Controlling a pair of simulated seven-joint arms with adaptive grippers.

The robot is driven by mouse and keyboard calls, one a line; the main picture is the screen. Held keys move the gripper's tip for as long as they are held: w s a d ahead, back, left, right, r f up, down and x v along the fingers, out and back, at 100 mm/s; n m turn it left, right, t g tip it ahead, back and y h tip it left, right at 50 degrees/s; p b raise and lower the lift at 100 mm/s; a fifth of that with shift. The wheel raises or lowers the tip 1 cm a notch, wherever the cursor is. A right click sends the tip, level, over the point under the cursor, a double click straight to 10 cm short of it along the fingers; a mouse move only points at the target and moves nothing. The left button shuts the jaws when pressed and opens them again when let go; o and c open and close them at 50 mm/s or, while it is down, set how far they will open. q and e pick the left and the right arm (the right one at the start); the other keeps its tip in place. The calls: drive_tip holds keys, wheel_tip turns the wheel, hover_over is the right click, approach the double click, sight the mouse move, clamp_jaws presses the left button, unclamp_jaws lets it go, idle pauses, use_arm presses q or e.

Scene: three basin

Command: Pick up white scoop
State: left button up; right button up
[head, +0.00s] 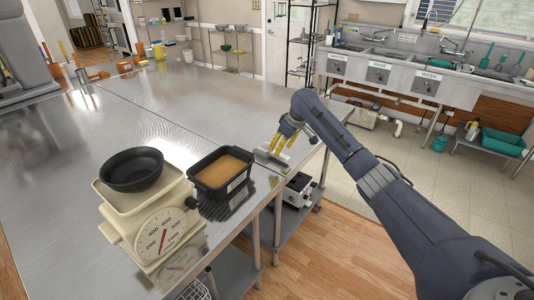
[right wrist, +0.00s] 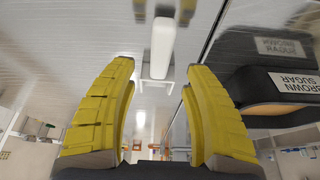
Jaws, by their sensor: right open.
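My right gripper (head: 280,143) is open, its yellow fingers pointing down at the right edge of the metal table. The white scoop (head: 271,158) lies on the table just below the fingertips, partly hidden by them in the head view. In the right wrist view, its pale handle (right wrist: 161,48) lines up with the gap between the two open fingers (right wrist: 160,85), beyond their tips. Nothing is held. My left gripper is not in view.
A black tub labelled brown sugar (head: 222,190) stands close left of the scoop; it also shows in the right wrist view (right wrist: 240,88). A cream scale (head: 150,215) with a black bowl (head: 131,169) stands farther left. The table's middle (head: 190,105) is clear.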

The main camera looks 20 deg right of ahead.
sight(272, 153)
drive_tip(key=shift+x, duration=2.7)
drive_tip(key=shift+w, duration=0.1)
clamp_jaws()
